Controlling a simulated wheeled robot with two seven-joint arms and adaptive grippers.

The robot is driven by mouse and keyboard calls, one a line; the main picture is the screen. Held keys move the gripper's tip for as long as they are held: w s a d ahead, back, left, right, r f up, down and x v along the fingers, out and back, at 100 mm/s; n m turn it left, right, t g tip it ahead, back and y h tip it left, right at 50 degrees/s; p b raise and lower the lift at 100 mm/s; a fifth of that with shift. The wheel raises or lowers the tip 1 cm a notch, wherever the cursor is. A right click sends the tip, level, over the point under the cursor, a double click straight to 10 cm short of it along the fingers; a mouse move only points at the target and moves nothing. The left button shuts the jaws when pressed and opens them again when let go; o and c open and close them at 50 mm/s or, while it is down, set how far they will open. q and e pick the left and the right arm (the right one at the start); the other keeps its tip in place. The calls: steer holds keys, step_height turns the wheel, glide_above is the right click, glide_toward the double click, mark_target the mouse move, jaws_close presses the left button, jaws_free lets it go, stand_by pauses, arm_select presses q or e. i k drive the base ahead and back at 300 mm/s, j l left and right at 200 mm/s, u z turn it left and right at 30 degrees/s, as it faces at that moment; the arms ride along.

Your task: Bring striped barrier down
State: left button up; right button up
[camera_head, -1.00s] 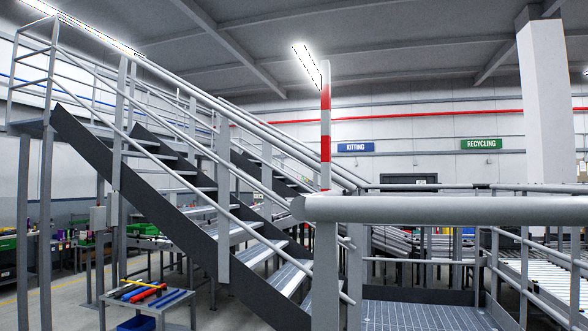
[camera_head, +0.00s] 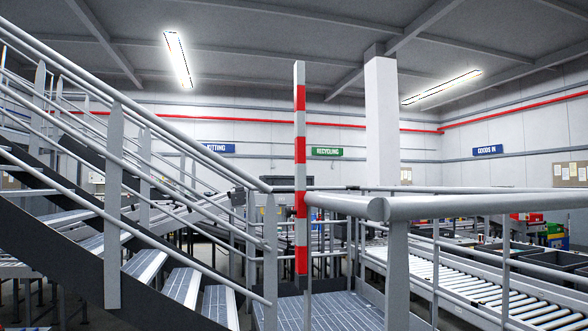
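The striped barrier (camera_head: 300,150) is a red and white bar standing upright in the middle of the head view. Its lower end meets a dark part beside the grated landing (camera_head: 335,310), near the foot of the stairs. The rounded end of a grey handrail (camera_head: 375,208) is close to the right of the bar in the picture; I cannot tell the gap in depth. Neither of my grippers shows in the view.
Metal stairs (camera_head: 180,288) with grey railings rise to the left. A grey railing runs to the right in the foreground. A roller conveyor (camera_head: 470,290) lies beyond it. A white pillar (camera_head: 381,120) stands behind. The landing's visible grating is clear.

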mark_target(300, 277)
steer(key=i+j+z, duration=0.1)
steer(key=j, duration=0.25)
steer(key=i+j+z, duration=0.1)
steer(key=i+j, duration=0.15)
steer(key=i+j+z, duration=0.1)
steer(key=j, duration=0.35)
steer(key=i+j+z, duration=0.15)
steer(key=j, duration=0.2)
steer(key=i+j+z, duration=0.1)
steer(key=j, duration=0.3)
steer(key=i, duration=0.1)
